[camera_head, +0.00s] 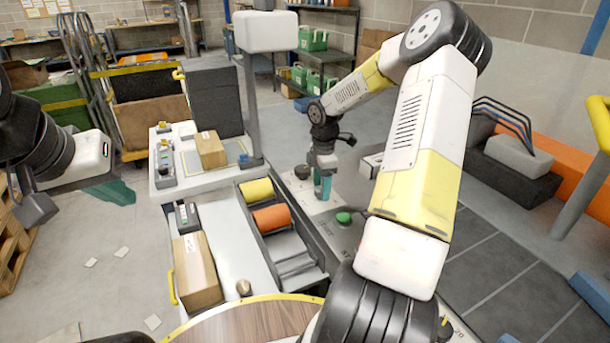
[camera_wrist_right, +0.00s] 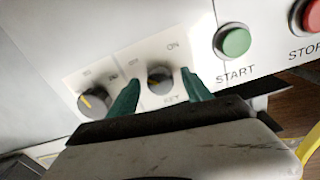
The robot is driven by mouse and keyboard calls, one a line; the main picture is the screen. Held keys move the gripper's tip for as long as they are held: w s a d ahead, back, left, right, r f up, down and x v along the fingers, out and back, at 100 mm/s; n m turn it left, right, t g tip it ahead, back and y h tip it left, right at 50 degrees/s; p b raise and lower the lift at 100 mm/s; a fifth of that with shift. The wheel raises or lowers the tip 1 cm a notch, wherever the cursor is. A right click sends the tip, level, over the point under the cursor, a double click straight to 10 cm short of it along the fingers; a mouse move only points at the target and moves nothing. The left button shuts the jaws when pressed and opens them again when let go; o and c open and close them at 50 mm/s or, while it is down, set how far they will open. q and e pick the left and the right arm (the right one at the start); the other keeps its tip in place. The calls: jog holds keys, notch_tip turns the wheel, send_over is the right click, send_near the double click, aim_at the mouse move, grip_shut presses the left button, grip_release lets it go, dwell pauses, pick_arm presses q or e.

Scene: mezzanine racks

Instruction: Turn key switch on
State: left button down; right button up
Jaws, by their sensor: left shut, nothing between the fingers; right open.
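The key switch (camera_wrist_right: 160,77) is a small dark round knob with a yellowish mark on a white plate, with ON printed at its upper right and KEY below. My right gripper (camera_wrist_right: 162,79) is open, its green fingers on either side of the knob in the right wrist view; I cannot tell whether they touch it. In the head view my right gripper (camera_head: 323,188) points down at the panel, and the key switch cannot be made out there. My left gripper (camera_head: 118,192) is shut and empty over the floor at the left.
A dark selector knob (camera_wrist_right: 94,101) sits left of the key switch. A green START button (camera_wrist_right: 235,41) and a red STOP button (camera_wrist_right: 312,15) lie to the right. A bench (camera_head: 222,228) with a cardboard box (camera_head: 196,270) and colored rolls (camera_head: 271,218) stands left of the panel.

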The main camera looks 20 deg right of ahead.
grip_shut()
jog(key=shift+m, duration=0.3)
jog(key=m, duration=0.9)
jog(key=shift+a, duration=0.1)
jog(key=m, duration=0.4)
jog(key=shift+s, duration=0.1)
jog(key=shift+a+m, duration=0.1)
jog(key=shift+m, duration=2.1)
